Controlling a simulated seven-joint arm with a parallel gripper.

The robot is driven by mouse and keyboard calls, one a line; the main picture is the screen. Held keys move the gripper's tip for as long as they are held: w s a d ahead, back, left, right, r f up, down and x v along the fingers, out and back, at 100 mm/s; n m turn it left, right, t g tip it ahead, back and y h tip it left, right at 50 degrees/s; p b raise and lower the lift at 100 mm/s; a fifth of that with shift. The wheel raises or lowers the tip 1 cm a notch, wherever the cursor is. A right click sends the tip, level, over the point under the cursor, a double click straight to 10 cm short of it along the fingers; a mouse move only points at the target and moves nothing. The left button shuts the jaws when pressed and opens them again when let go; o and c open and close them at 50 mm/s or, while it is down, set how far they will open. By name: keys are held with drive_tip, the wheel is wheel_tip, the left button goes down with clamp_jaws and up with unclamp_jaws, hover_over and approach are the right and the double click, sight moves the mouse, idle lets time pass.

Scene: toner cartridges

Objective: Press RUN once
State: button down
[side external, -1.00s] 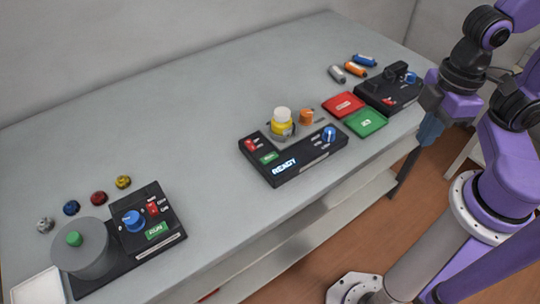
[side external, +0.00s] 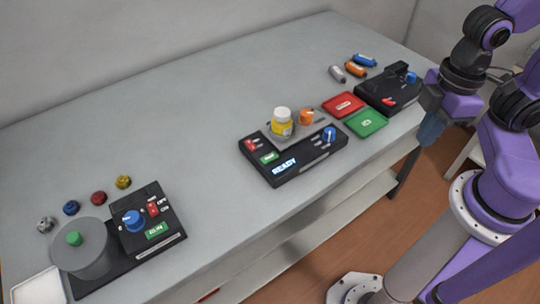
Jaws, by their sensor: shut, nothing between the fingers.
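A black control unit (side external: 310,160) stands mid-table with a lit READY display (side external: 284,165), a green button (side external: 269,158), a red switch (side external: 251,145) and a blue knob (side external: 329,134). A second black unit (side external: 120,250) at the left has a green button (side external: 156,231), a red switch (side external: 153,209) and a blue knob (side external: 133,220). The lettering on both green buttons is too small to read surely. My gripper (side external: 430,132) points down at the right, shut and empty, apart from all buttons and beside a third black unit (side external: 386,92). Its fingertips are not sharply visible.
Small cylinders (side external: 355,69) lie behind. The table (side external: 200,130) centre-left is clear.

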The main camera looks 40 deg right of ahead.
idle(0.9)
drive_tip(key=n+t+y, duration=0.5)
drive_tip(key=t+y, duration=0.1)
drive_tip(key=t, duration=0.1)
hover_over(273, 158)
wheel_tip(273, 158, down, 8)
drive_tip(key=shift+r, duration=0.25)
drive_tip(key=shift+f, duration=0.15)
drive_tip(key=shift+f, duration=4.25)
drive_tip(key=shift+f, duration=0.2)
drive_tip(key=shift+f, duration=0.25)
